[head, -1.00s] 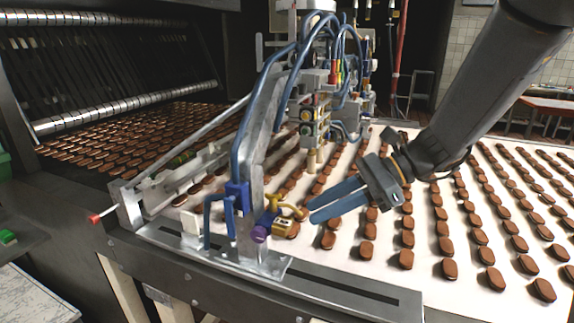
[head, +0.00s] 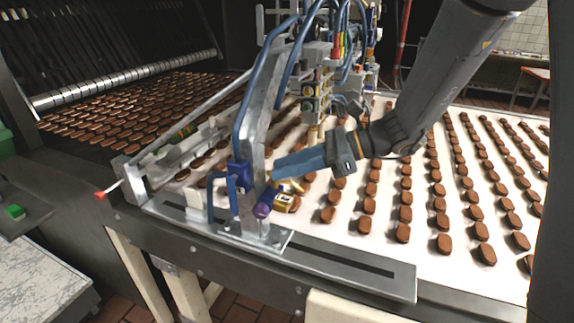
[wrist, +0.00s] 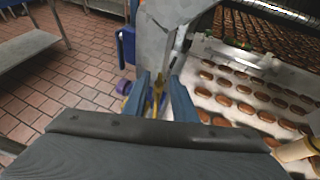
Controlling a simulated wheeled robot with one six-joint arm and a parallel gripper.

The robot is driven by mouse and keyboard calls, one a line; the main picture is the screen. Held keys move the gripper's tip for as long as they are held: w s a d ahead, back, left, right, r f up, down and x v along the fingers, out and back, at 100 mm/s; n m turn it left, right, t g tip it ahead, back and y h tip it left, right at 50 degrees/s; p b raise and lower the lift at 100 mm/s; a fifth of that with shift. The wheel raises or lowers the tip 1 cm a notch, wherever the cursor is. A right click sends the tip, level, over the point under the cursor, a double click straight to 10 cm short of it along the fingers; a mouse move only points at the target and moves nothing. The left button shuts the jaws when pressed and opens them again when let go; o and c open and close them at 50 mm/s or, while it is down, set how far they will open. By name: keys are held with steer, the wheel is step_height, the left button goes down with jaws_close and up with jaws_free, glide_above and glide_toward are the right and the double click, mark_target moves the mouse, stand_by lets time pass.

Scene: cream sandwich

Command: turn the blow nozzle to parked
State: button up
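The blow nozzle (head: 286,201) is a small brass-yellow fitting with a purple knob (head: 263,209), low on the metal post beside the belt. My gripper (head: 277,171) reaches in from the right, its blue fingers in front of the upper part of the nozzle and hiding some of it. In the wrist view, my gripper (wrist: 159,82) has its two fingers apart, with the brass nozzle (wrist: 157,93) between them. A gap shows beside the brass part, so the fingers do not look clamped. Exact contact cannot be told.
The metal post (head: 254,160) carries blue hoses and a blue bracket (head: 238,176) close to my fingers. Rows of brown biscuits lie on the white belt (head: 340,262) to the right. A slotted metal rail (head: 350,262) runs along the front edge.

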jaws_close()
steer(key=shift+w, duration=0.1)
steer(key=shift+w+a+n+g+h, duration=0.15)
steer(key=shift+w+n+g+h, duration=0.4)
steer(key=shift+n+g, duration=1.15)
steer(key=shift+w+a+n+g+h, duration=0.15)
steer(key=shift+n+g+h, duration=0.75)
steer(key=shift+n+g, duration=0.8)
steer(key=shift+w+a+n+g+h, duration=0.25)
steer(key=shift+n+g+h, duration=0.5)
steer(key=shift+n+g, duration=0.95)
steer(key=shift+d+b, duration=0.1)
steer(key=shift+b, duration=0.2)
